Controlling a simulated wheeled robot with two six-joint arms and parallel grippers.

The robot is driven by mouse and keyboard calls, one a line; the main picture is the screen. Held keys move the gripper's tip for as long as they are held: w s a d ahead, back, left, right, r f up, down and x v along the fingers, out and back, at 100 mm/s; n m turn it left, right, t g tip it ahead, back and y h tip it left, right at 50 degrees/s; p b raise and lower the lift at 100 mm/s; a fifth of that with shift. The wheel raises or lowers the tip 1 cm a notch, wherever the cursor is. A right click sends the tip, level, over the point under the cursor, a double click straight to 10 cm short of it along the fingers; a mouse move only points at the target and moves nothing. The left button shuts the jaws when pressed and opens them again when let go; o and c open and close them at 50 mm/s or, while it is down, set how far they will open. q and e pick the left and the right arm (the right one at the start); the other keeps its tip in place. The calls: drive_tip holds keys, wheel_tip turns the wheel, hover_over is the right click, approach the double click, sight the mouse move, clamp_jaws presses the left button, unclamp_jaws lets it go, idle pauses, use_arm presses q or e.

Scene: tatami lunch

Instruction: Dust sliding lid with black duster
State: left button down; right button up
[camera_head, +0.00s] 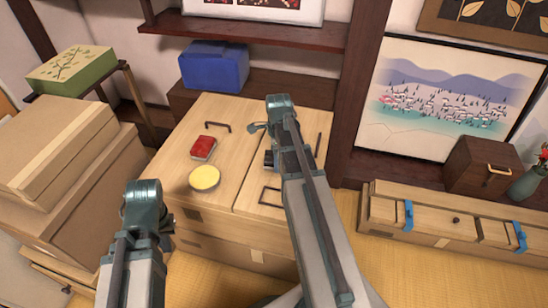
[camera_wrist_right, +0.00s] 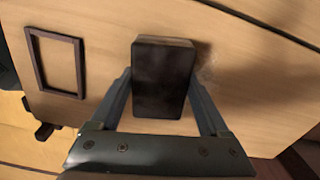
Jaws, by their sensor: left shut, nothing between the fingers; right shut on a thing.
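A black block-shaped duster (camera_wrist_right: 163,78) is between the two fingers of my right gripper (camera_wrist_right: 158,105) in the right wrist view. The gripper is shut on it, over a pale wooden surface. In the head view my right arm reaches over the chest and hides most of that gripper. The chest top has a left panel (camera_head: 175,150) and a right panel (camera_head: 247,190), split by a seam; I cannot tell for sure which is the sliding lid. My left gripper (camera_head: 168,229) is at lower left, shut and empty, partly hidden by its own arm, near the chest's front.
A red box (camera_head: 203,147), a yellow disc (camera_head: 204,178) and a dark handle (camera_head: 218,127) are on the left panel. A rectangular frame handle (camera_wrist_right: 55,62) is left of the duster. A blue box (camera_head: 213,66) stands behind. Cardboard boxes (camera_head: 75,190) crowd the left.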

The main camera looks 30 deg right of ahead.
drive_tip(key=shift+s+d+f, duration=0.1)
drive_tip(key=shift+s+d, duration=0.8)
drive_tip(key=shift+s, duration=0.1)
drive_tip(key=shift+s+d, duration=1.3)
drive_tip(key=shift+d, duration=0.05)
drive_tip(key=shift+w+d, duration=1.05)
drive_tip(key=shift+w, duration=0.05)
drive_tip(key=shift+w+a, duration=1.35)
drive_tip(key=shift+w+a+f, duration=0.1)
drive_tip(key=shift+w+a, duration=1.25)
drive_tip(key=shift+a, duration=0.05)
drive_tip(key=shift+w+a, duration=1.3)
drive_tip(key=shift+w, duration=0.05)
